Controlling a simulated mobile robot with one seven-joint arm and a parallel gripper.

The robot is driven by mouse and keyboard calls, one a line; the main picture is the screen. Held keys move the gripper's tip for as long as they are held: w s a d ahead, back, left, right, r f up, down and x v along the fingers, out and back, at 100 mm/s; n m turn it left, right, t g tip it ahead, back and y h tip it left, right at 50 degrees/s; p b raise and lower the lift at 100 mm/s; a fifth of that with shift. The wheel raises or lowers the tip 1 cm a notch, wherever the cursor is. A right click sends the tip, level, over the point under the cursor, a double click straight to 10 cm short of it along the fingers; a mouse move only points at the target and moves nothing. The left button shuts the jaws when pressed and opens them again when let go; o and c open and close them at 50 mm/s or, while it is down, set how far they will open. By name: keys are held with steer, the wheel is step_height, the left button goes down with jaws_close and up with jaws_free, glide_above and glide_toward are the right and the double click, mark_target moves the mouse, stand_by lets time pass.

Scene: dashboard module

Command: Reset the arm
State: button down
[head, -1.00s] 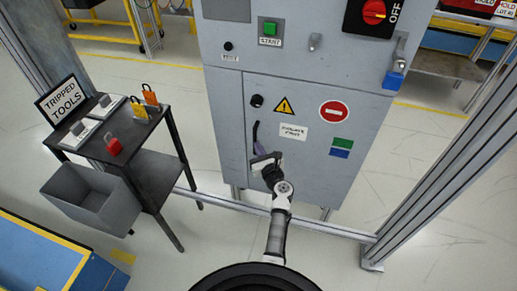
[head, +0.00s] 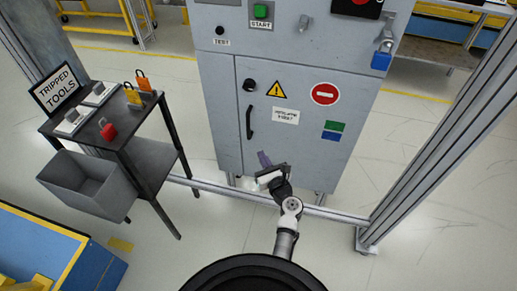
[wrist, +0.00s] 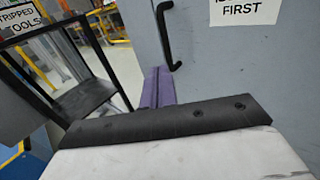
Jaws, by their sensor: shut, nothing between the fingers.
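My gripper (head: 264,158) is in front of the lower part of the grey cabinet (head: 228,120). Its two purple fingers (wrist: 158,88) are pressed together in the wrist view, with nothing between them. In the head view the fingers are below the black door handle (head: 249,122), apart from it. The handle also shows in the wrist view (wrist: 168,40), just above the fingertips. The cabinet's lower door (head: 300,150) looks closed. My arm is folded low in front of my base.
A dark cart (head: 150,165) at left bears a "TRIPPED TOOLS" sign (head: 55,90), red (head: 108,131) and yellow (head: 133,98) padlocks and a grey bin (head: 90,185). A blue padlock (head: 381,60) hangs at upper right. Metal frame posts flank the cabinet, with a low rail across the front.

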steer(key=shift+s+d, duration=0.15)
steer(key=shift+s, duration=0.45)
